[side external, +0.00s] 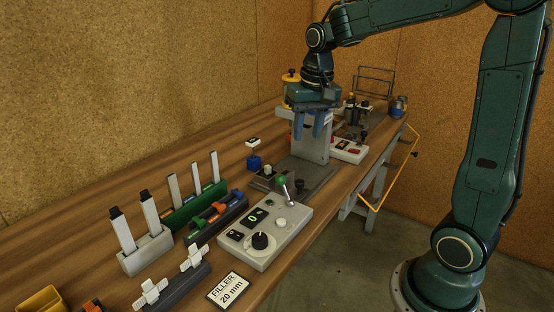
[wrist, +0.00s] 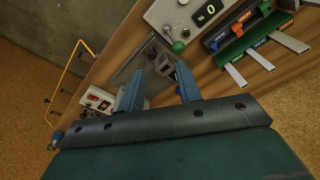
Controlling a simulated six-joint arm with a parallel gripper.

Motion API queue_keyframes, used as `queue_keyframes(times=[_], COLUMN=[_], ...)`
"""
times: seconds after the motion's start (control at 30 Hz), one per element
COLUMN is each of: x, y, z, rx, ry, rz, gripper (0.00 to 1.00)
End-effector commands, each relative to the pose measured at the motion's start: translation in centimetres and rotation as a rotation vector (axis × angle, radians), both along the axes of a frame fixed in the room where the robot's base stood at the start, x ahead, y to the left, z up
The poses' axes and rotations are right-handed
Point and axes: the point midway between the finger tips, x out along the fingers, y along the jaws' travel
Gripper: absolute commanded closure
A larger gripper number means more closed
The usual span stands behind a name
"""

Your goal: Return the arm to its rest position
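My gripper (side external: 312,124) hangs above the far half of the wooden bench, pointing down in the side view. Its two blue fingers are apart with nothing between them. In the wrist view my gripper (wrist: 160,88) also shows its fingers spread and empty. Behind and below the fingers in the side view stands a grey upright block (side external: 318,148) on a dark base plate (side external: 308,172). I cannot tell how far the fingertips are from the block.
A control box (side external: 264,236) with a green-tipped lever and a display reading 0 sits at the front edge. Racks of tools (side external: 198,206) stand to the left. A "FILLER 20 mm" card (side external: 229,290) lies in front. A red-buttoned box (side external: 349,151) is farther back. An orange frame (side external: 398,172) juts from the bench side.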

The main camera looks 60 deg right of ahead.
Motion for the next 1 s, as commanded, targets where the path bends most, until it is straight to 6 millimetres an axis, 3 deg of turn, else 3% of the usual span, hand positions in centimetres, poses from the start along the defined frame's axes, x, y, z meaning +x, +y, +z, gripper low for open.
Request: queue_keyframes(times=[0.2,0.5,1.0], x=[-3.7,-8.9,-16.6], y=[2.9,6.1,9.3], z=[2.2,3.5,2.5], rx=[-0.029,-0.069,-0.134], ry=[-0.075,-0.171,-0.321], rz=[0.120,0.278,0.516], gripper=[0.66,0.66,0.66])
